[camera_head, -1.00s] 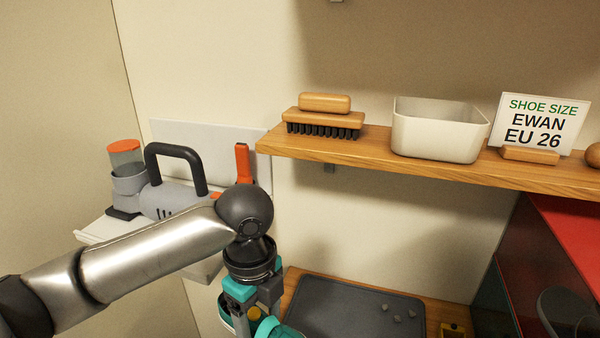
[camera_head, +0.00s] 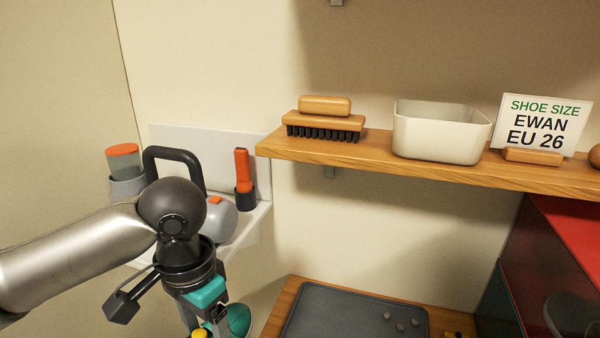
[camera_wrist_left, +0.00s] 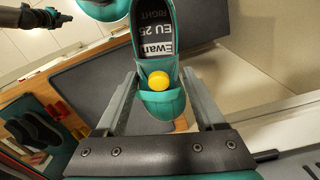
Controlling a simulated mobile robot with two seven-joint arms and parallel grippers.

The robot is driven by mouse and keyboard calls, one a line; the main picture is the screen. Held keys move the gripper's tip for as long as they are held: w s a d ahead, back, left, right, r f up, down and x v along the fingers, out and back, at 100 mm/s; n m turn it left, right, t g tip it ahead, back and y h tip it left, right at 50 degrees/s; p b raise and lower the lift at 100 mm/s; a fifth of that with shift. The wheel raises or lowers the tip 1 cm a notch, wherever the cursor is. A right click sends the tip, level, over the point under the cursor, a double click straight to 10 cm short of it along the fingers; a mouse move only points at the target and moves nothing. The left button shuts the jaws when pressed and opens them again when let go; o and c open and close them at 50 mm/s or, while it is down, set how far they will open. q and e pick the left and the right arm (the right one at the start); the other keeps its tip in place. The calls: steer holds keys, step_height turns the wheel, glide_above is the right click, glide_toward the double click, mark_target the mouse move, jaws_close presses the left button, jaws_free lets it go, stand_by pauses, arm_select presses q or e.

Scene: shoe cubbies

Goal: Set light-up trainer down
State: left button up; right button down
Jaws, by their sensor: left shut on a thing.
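My left gripper (camera_head: 208,314) points down at the bottom of the head view, left of the dark grey tray. It is shut on a teal trainer (camera_head: 238,319), only partly visible there. In the left wrist view the trainer (camera_wrist_left: 165,104) sits between the fingers of my left gripper (camera_wrist_left: 160,100), with a yellow round button on its strap. Its insole label reads "Ewan EU 25 RIGHT". The trainer's underside is hidden. A dark jointed part at the top left of the wrist view looks like my right gripper (camera_wrist_left: 40,17); its jaws are unclear.
The grey tray (camera_head: 350,312) with small pebbles lies on a wooden surface (camera_head: 281,310). A wooden shelf (camera_head: 330,150) above holds a brush (camera_head: 322,127), a white bin (camera_head: 440,131) and a size sign (camera_head: 543,122). A wall shelf with an orange-topped device is behind my arm.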

arm_select(q)
steer(key=n, duration=0.2)
steer(key=s+a+n, duration=0.1)
steer(key=n, duration=0.1)
steer(key=a+n, duration=0.1)
steer(key=n, duration=0.1)
steer(key=shift+s+a+r+n, duration=0.1)
steer(key=shift+s+r+n, duration=0.1)
steer(key=shift+r+n, duration=0.15)
steer(key=shift+w, duration=0.1)
